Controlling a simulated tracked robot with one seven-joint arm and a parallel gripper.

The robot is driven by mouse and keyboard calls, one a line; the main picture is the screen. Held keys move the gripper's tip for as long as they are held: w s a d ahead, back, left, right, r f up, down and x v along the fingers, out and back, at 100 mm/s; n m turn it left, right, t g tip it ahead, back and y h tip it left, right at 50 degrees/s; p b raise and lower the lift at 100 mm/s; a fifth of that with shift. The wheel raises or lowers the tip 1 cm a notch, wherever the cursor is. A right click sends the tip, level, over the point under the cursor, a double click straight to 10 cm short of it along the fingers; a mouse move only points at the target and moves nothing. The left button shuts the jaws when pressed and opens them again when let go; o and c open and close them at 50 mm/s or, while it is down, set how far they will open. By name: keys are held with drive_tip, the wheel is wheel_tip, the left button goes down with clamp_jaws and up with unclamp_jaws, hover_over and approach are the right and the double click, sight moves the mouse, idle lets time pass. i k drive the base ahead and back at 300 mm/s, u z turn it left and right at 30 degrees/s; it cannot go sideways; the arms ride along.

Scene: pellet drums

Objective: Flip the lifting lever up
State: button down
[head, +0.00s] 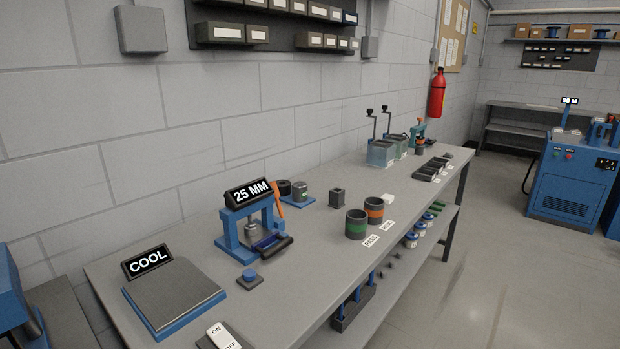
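A blue press frame (232,232) with a sign reading "25 MM" (250,194) stands on the left half of the bench. A metal cylindrical part (252,232) sits inside the frame. An orange lever (279,197) rises steeply at the frame's right side. A dark bar-like handle (277,251) lies low across the press's front. I cannot tell for sure which of these is the lifting lever. My gripper is not in view.
The grey bench (312,258) has clear room right of the press. Nearby stand a blue button (249,275), an ON/OFF switch (222,337), a COOL plate (172,289), and green-banded (356,226) and orange-banded (375,211) drums. A blue machine (570,180) stands far right.

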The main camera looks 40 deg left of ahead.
sight(273, 183)
drive_tip(key=z, duration=0.1)
drive_tip(key=i, duration=1.5)
drive_tip(key=u, duration=1.95)
drive_tip(key=i, duration=0.15)
drive_tip(key=u, duration=2.2)
drive_tip(key=i, duration=0.8)
